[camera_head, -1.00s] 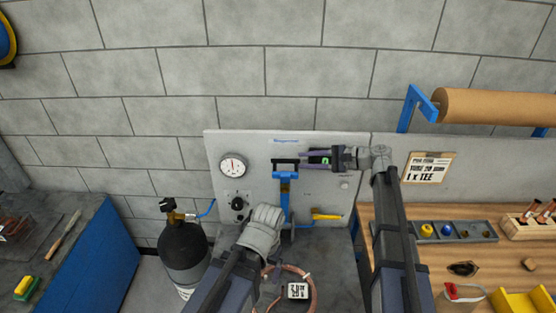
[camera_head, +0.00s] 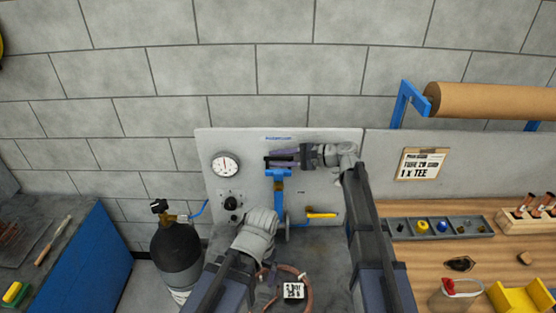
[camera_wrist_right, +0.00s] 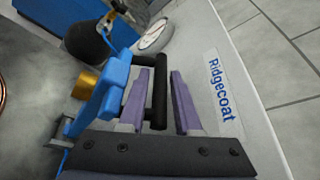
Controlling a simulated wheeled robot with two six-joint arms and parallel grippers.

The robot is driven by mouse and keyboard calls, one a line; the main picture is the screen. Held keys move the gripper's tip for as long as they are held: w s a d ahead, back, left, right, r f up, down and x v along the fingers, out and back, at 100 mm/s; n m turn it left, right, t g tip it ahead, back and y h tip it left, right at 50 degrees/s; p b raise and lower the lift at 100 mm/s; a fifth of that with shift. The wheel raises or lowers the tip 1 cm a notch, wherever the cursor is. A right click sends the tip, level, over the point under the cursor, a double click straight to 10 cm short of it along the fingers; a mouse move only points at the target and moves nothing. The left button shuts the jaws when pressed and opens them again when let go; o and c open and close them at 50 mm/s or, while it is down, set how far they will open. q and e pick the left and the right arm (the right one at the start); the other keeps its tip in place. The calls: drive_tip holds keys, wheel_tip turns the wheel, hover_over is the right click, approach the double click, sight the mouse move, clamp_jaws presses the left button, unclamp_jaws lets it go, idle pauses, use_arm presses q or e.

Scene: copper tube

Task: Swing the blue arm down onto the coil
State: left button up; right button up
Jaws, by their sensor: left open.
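The blue arm (camera_head: 279,184) stands upright in front of the grey panel, with a black crossbar handle at its top. In the right wrist view the black handle (camera_wrist_right: 158,88) lies between the two fingers of my right gripper (camera_wrist_right: 162,85); I cannot tell whether they press on it. My right gripper (camera_head: 283,160) reaches the handle from the right in the head view. The copper coil (camera_head: 312,285) lies below on the bench, partly hidden by my left arm. My left gripper (camera_head: 268,277) is open, low beside the coil, its fingers mostly hidden.
A dark gas cylinder (camera_head: 176,250) stands at the left. The panel carries a round gauge (camera_head: 226,165), a knob and a yellow-handled valve (camera_head: 321,214). A small display (camera_head: 293,291) sits within the coil. A wooden bench (camera_head: 490,255) with trays is at the right.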

drive_tip(key=shift+c, duration=0.4)
clamp_jaws()
idle(0.9)
